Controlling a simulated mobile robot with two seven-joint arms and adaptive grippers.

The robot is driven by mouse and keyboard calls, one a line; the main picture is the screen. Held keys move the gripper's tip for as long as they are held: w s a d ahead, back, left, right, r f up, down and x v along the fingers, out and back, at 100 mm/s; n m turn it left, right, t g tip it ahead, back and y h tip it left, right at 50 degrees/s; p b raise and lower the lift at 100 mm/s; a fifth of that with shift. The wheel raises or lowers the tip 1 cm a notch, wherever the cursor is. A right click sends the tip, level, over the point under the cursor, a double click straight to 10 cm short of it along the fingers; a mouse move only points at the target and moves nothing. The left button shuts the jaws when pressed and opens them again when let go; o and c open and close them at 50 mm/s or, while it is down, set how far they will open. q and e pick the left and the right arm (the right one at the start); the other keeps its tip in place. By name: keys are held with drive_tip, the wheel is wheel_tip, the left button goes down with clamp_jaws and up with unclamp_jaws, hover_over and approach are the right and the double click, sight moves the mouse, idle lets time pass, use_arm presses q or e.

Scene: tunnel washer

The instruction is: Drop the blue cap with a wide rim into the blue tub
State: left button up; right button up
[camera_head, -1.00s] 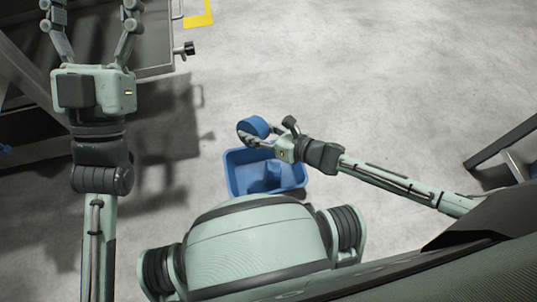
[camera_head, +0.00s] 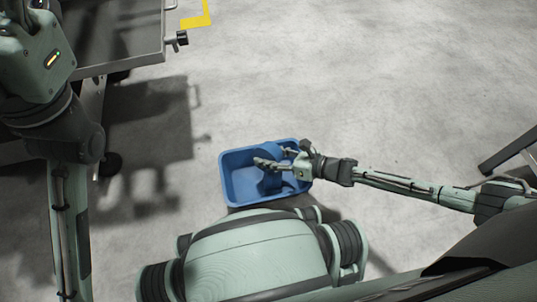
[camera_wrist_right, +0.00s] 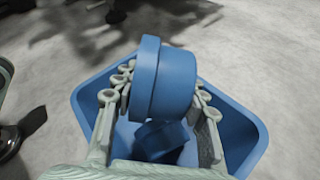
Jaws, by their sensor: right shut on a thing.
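The blue cap with a wide rim (camera_wrist_right: 165,80) is held between the fingers of my right gripper, which also shows in the head view (camera_head: 278,157). In the right wrist view the cap is tilted on its side, its rim toward the left. In the wrist view the tub (camera_wrist_right: 245,135) surrounds the gripper and cap. Another blue piece (camera_wrist_right: 165,142) lies inside the tub. My left gripper (camera_head: 35,8) is cut off by the top left edge; its fingertips are hidden.
A grey metal table or cart (camera_head: 125,60) stands at the upper left, with a black knob (camera_head: 181,38) at its corner. A yellow floor mark (camera_head: 200,20) lies beyond it. A dark metal leg (camera_head: 510,150) stands at the right. The concrete floor between is clear.

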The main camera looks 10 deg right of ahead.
drive_tip(key=shift+f, duration=0.35)
drive_tip(key=o, duration=1.5)
drive_tip(key=v, duration=1.2)
